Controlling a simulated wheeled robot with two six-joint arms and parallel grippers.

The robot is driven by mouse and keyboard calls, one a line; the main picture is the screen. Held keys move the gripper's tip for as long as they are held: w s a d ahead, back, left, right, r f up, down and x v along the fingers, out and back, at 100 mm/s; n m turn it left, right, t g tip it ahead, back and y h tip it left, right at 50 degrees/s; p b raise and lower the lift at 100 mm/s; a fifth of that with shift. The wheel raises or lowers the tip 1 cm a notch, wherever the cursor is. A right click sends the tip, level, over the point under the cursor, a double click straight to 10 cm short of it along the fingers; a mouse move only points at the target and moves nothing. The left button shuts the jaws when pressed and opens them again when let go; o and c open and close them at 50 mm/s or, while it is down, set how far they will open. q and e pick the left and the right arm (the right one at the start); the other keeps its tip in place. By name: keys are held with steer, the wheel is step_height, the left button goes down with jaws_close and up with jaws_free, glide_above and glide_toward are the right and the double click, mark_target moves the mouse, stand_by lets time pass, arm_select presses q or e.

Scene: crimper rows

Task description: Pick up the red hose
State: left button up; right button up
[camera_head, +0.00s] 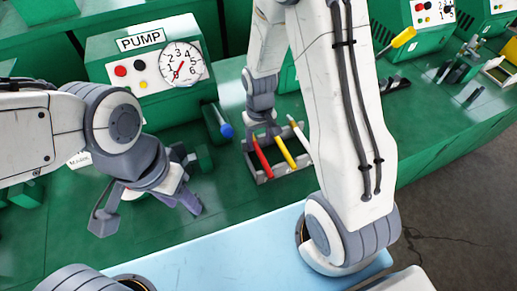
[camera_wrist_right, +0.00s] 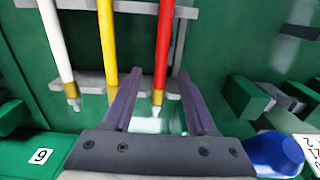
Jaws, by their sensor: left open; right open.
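The red hose (camera_head: 262,157) leans in a grey rack (camera_head: 283,171) on the green bench, left of a yellow hose (camera_head: 285,152) and a white hose (camera_head: 299,134). In the right wrist view, the red hose (camera_wrist_right: 165,45) has its brass end between the two open fingers of my right gripper (camera_wrist_right: 158,108). The yellow hose (camera_wrist_right: 107,45) is by the left finger, and the white hose (camera_wrist_right: 55,40) is further left. In the head view, my right gripper (camera_head: 264,131) is at the upper ends of the hoses. My left gripper (camera_head: 148,210) is open and empty over the bench's near left.
A blue-ended cylinder (camera_head: 226,131) is left of the rack. A light blue surface (camera_head: 230,255) lies in front. More green machines stand at the far right.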

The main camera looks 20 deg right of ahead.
mark_target(259, 150)
steer(key=shift+s+f, duration=0.1)
steer(key=shift+f, duration=1.7)
jaws_close()
steer(key=shift+r, duration=0.15)
